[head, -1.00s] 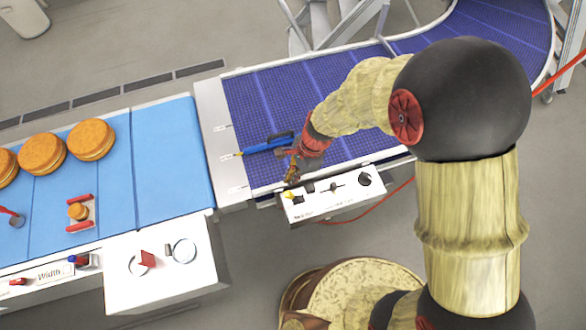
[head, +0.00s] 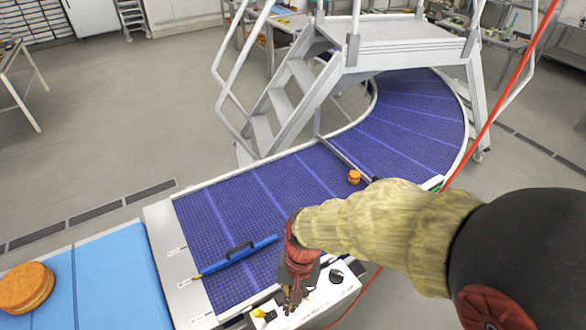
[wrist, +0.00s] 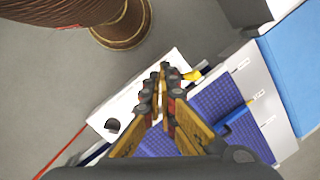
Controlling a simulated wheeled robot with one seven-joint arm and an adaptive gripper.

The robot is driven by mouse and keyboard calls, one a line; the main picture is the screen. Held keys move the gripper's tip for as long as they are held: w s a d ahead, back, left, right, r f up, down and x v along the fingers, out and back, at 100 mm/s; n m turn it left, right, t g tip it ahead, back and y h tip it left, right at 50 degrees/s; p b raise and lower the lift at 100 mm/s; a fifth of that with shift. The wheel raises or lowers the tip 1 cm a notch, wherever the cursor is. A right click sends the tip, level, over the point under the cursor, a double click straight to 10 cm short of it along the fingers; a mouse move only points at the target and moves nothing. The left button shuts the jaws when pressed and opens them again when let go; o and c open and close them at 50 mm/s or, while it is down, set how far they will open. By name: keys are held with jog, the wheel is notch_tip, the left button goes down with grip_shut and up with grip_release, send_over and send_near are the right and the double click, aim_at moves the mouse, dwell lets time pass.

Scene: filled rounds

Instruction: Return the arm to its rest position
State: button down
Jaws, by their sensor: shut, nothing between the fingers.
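My gripper (head: 292,300) hangs over the white control box at the front edge of the blue mesh conveyor. Its fingers are shut with nothing between them. In the wrist view my gripper (wrist: 162,72) points towards the same white control box (wrist: 178,60), with its yellow knob beside the fingertips. My arm comes in from the right in the head view. I cannot tell whether the fingertips touch the box.
A blue-handled tool (head: 240,255) lies on the blue mesh conveyor (head: 205,225). A small orange round (head: 354,177) sits farther along it. A large round (head: 26,288) is on the light blue belt (head: 110,275). Metal steps (head: 285,100) straddle the curve.

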jog(key=s+d+r+t+b, duration=0.1)
jog(key=d+r+t+b, duration=0.1)
jog(key=d+b, duration=0.7)
jog(key=s+d+r+t+h+b, duration=0.1)
jog(key=d+r+t+b, duration=0.1)
jog(key=d+t+b, duration=0.3)
jog(key=shift+s+d+n+t+b, duration=0.2)
jog(key=shift+d+n+t+b, duration=0.15)
jog(key=shift+d+b, duration=2.1)
jog(key=shift+d+p, duration=0.3)
